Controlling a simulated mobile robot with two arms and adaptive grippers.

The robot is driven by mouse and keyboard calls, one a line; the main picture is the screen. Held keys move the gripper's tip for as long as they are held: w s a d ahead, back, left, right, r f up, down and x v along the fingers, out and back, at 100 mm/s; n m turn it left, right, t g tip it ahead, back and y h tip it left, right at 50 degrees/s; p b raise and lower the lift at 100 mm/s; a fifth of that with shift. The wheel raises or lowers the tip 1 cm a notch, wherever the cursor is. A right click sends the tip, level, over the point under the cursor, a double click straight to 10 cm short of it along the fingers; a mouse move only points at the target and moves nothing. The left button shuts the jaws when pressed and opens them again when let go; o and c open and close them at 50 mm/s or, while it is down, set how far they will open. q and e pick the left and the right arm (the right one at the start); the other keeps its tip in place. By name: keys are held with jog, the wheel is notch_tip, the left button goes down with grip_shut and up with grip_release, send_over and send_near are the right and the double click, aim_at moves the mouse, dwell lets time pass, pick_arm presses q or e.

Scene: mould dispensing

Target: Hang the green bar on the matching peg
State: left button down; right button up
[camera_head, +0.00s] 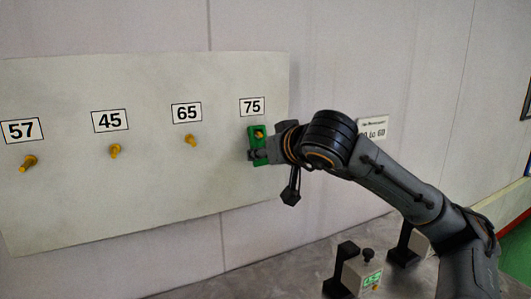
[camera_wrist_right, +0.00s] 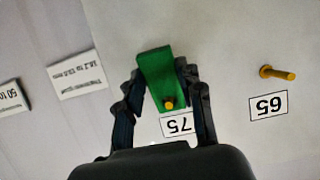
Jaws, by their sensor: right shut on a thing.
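The green bar (camera_head: 253,148) is upright at the peg labelled 75 on the white board. My right gripper (camera_head: 262,155) is shut on it, with a finger on each side in the wrist view (camera_wrist_right: 163,82). The yellow 75 peg (camera_head: 259,134) shows against the bar's upper end. In the wrist view the yellow peg tip (camera_wrist_right: 168,103) shows at the bar's end beside the 75 label (camera_wrist_right: 178,125), so it appears to stick through the bar. Whether the bar rests on the peg cannot be told. My left gripper is not in view.
Bare yellow pegs stand under labels 57 (camera_head: 28,163), 45 (camera_head: 115,151) and 65 (camera_head: 191,140) on the board (camera_head: 150,200). A small device with a green label (camera_head: 362,275) stands on the grey table below. A wall sign (camera_head: 374,128) is behind my right arm.

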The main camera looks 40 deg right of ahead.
jog(key=shift+f, duration=0.1)
jog(key=o, duration=1.2)
jog(key=shift+o, duration=0.2)
jog(key=v, duration=1.2)
jog(key=shift+d, duration=0.1)
